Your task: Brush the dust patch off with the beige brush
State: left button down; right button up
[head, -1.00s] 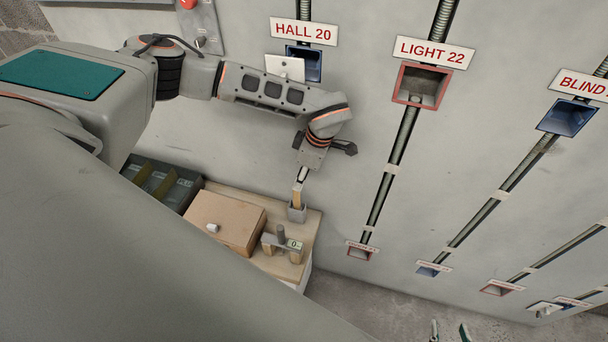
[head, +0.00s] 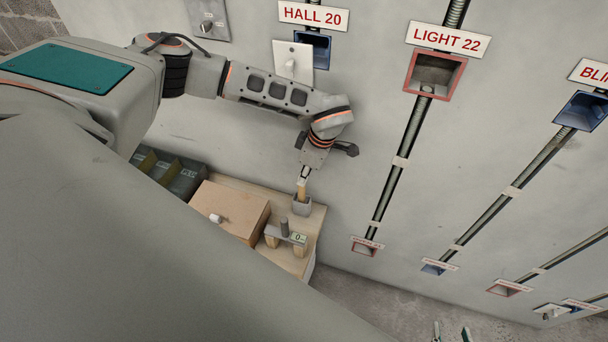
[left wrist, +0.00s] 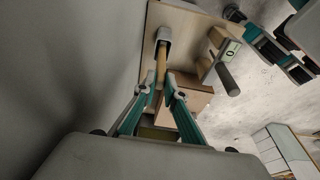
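The beige brush (head: 302,191) stands handle up in a small grey cup (head: 302,207) on the bench by the wall. In the left wrist view its handle (left wrist: 161,66) rises from the cup toward my fingers. My left gripper (head: 303,174) is at the top of the handle, open, with its fingertips (left wrist: 162,84) on either side of it; I cannot tell whether they touch it. My right gripper (head: 451,332) is open and empty at the bottom edge. A faint brownish smudge, perhaps the dust patch (head: 568,144), shows on the wall beside the right conduit.
A cardboard box (head: 232,207) and a small stand with a "0" display (head: 285,234) are close to the cup. Dark bins (head: 178,177) lie to the left. Conduits and framed wall boxes (head: 434,75) line the wall. Floor at bottom right is mostly clear.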

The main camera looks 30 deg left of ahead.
pick_arm(q)
jog(key=shift+r+p, duration=1)
jog(key=shift+r, duration=0.05)
dwell(0.6)
jog(key=shift+r+p, duration=1.1)
jog(key=shift+r, duration=0.05)
jog(key=shift+r+p, duration=0.65)
jog(key=shift+r, duration=1.65)
jog(key=shift+s, duration=0.1)
